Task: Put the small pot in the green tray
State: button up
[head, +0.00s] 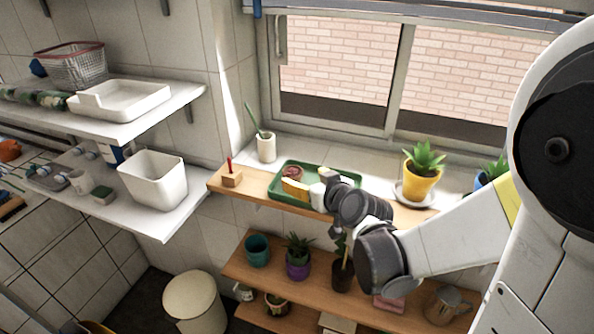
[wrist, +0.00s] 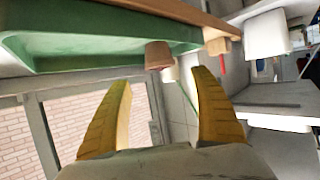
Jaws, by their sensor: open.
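The small pot (head: 292,172) is reddish-brown and sits inside the green tray (head: 277,193) on the wooden windowsill shelf. In the wrist view, which looks upside down, the small pot (wrist: 158,54) shows against the tray's wall (wrist: 90,45), with part of it standing past the rim. My gripper (head: 293,187) is over the tray beside the pot in the head view. In the wrist view my gripper (wrist: 163,80) has its two yellow fingers wide apart with nothing between them. The pot appears just beyond the fingertips, apart from them.
A wooden block with a red stick (head: 231,179) stands left of the tray. A white pot with a plant (head: 266,147) is behind it. A yellow potted plant (head: 422,175) stands to the right. The window (head: 390,70) is behind; a lower shelf (head: 310,301) holds several pots.

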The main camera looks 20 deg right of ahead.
jog(key=v, duration=0.3)
jog(key=shift+s, duration=0.1)
jog(key=s+a+r+m+g+h, duration=0.1)
jog(key=s+g, duration=0.5)
jog(key=s, duration=1.3)
jog(key=shift+s+r+m+h, duration=0.25)
jog(key=shift+m+h, duration=0.15)
jog(key=shift+h, duration=0.1)
jog(key=shift+d, duration=0.1)
